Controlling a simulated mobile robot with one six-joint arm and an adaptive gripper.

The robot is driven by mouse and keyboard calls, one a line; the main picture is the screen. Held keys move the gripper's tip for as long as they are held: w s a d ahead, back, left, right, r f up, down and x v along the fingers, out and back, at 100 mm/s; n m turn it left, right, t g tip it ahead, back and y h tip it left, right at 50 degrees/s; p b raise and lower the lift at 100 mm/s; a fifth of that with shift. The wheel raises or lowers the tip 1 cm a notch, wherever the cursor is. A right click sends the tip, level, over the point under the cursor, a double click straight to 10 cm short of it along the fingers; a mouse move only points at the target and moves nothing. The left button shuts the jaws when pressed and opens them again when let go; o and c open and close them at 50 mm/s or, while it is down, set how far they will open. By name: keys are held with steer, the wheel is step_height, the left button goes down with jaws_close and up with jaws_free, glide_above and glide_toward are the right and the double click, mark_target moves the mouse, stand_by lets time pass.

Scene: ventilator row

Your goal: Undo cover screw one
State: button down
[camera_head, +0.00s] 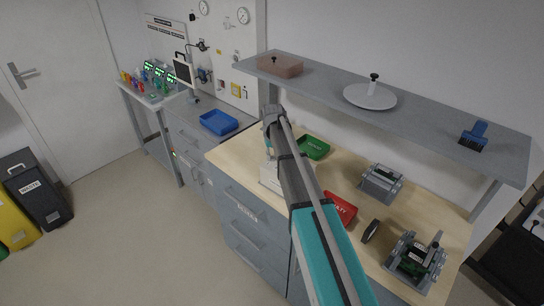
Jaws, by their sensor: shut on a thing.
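My arm reaches up across the middle of the view, and its wrist bends down over the wooden bench. My gripper (268,152) is small and mostly behind my own arm. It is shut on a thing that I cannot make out. Just below it a pale boxy unit (270,181) sits on the bench's left part, partly covered by my arm. Whether the gripper or what it holds touches this unit is not clear. No cover screw can be made out at this size.
A blue tray (219,122) lies on the left counter.

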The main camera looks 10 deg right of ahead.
steer(key=n, duration=0.4)
steer(key=shift+n, duration=0.4)
steer(key=n, duration=0.3)
steer(key=shift+n, duration=0.3)
steer(key=n, duration=0.4)
steer(key=shift+s, duration=0.1)
steer(key=shift+n, duration=1.9)
steer(key=c, duration=0.5)
jaws_free()
steer(key=shift+m, duration=0.3)
